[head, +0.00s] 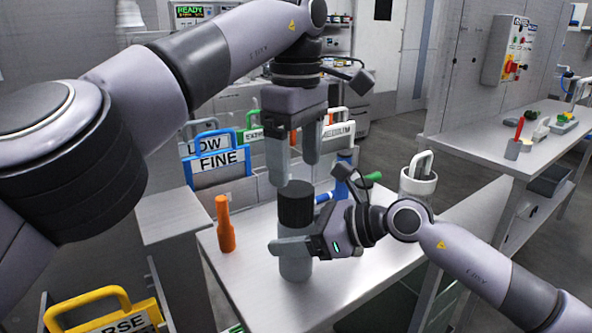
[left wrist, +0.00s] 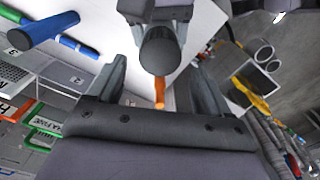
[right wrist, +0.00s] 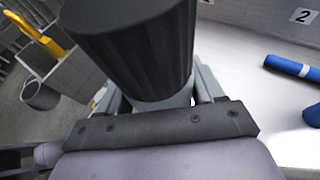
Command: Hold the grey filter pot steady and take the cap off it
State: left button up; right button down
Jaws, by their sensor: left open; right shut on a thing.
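The grey filter pot (head: 295,264) stands upright on the white table, with its black ribbed cap (head: 296,204) on top. My right gripper (head: 292,246) is shut on the pot's body, below the cap. In the right wrist view the cap (right wrist: 135,45) looms close above the jaws, and the grey pot body (right wrist: 165,103) shows between the fingers. My left gripper (head: 297,170) points down just above the cap, open and empty. In the left wrist view the round cap top (left wrist: 160,52) lies between the spread fingers (left wrist: 160,85).
Bins labelled FINE (head: 218,160) and LOW stand behind. The table's front right is clear.

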aim_at(297, 188)
pick_arm(q)
jog(key=shift+f, duration=4)
jog(key=c, duration=1.1)
jog(key=shift+o, duration=0.2)
jog(key=n, duration=1)
jog(key=shift+r, duration=0.1)
jog(key=o, duration=1.2)
jog(key=shift+c, duration=0.2)
